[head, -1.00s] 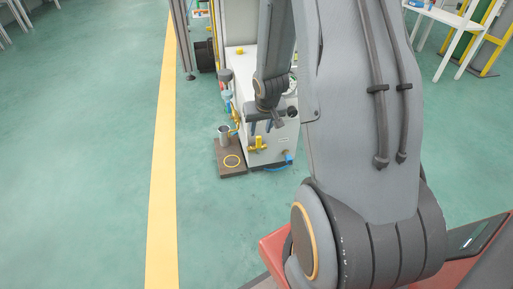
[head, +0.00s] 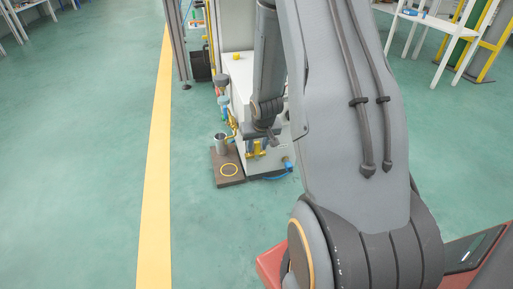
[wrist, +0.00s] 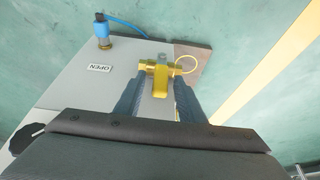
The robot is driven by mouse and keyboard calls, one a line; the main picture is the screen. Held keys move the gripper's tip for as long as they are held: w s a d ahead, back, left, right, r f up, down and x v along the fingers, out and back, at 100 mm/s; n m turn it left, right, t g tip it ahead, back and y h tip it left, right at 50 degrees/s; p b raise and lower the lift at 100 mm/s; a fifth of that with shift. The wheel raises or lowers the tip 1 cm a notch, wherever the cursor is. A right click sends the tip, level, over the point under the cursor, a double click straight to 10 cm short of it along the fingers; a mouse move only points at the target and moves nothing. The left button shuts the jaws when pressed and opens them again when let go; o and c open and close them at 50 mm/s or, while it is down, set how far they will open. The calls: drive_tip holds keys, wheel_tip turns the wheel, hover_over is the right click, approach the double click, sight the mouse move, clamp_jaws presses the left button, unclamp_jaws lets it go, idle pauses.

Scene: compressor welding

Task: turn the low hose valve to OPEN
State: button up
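The low hose valve (wrist: 155,69) is a brass body with a flat yellow lever (wrist: 160,84) on the pale front panel of the machine. It also shows in the head view (head: 256,152), partly hidden by my gripper. An OPEN label (wrist: 100,68) is on the panel to the left of the valve in the wrist view. My gripper (wrist: 158,82) is open, with its two dark fingers on either side of the lever. Gaps show between the lever and both fingers; contact is not visible. The lever points toward the gripper's palm in the wrist view.
A blue hose fitting (wrist: 102,29) with a blue hose stands beyond the label. A brown plate (head: 219,172) with a metal cup (head: 220,141) and a yellow ring (head: 229,170) lies on the floor beside the machine. Green floor is clear to the left.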

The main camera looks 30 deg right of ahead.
clamp_jaws()
